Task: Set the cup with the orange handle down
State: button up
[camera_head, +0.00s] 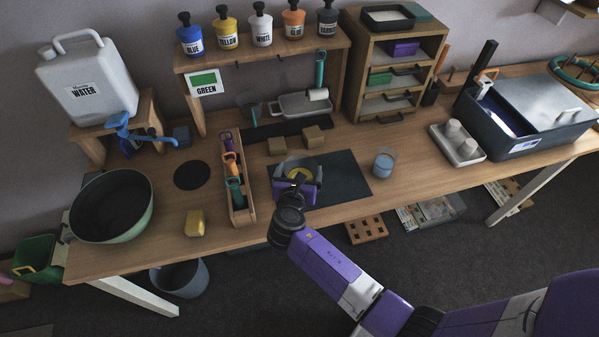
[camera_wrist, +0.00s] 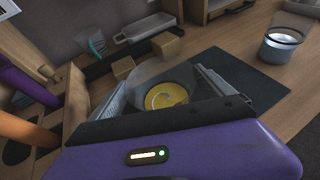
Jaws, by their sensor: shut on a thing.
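My gripper (camera_head: 299,180) is over the left part of the dark mat (camera_head: 346,177). It is shut on a clear cup with yellow contents; the cup (camera_wrist: 166,92) shows between the two fingers (camera_wrist: 168,98) in the wrist view. I see no orange handle on this cup; its near side is hidden by my gripper. I cannot tell whether its base touches the mat. An orange-handled tool (camera_head: 231,160) stands in the wooden rack to the left, and an orange handle (camera_wrist: 28,130) shows in the wrist view.
The wooden rack (camera_head: 247,214) stands just left of the mat. Two wooden blocks (camera_head: 314,137) sit behind it. Another clear cup (camera_head: 384,164) stands at the mat's right edge. A green bowl (camera_head: 138,226) and a yellow block (camera_head: 194,223) are further left. The mat's right part is bare.

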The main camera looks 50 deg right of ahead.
jog(key=shift+f, duration=0.25)
jog(key=shift+f, duration=0.1)
jog(key=o, duration=1.4)
jog(key=v, duration=1.2)
